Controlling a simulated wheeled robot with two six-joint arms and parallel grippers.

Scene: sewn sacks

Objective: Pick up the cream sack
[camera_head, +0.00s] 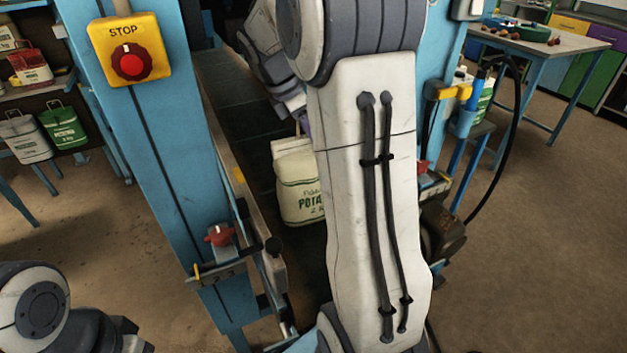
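The cream sack (299,188) stands upright on the dark conveyor belt (240,105), with green lettering and a green line on its front. Its right side is hidden behind my large white arm link. My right arm rises through the middle of the view and bends over at the top. Its grey wrist part hangs just above the sack's top. The fingertips are hidden behind the arm, so I cannot tell whether they touch the sack. Only a link of my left arm shows at the bottom left; its gripper is out of view.
Blue machine posts flank the belt; the left one carries a yellow stop box (127,50) with a red knob. A white sack (25,138) and a green sack (64,125) stand on the left shelf. Floor at right is clear.

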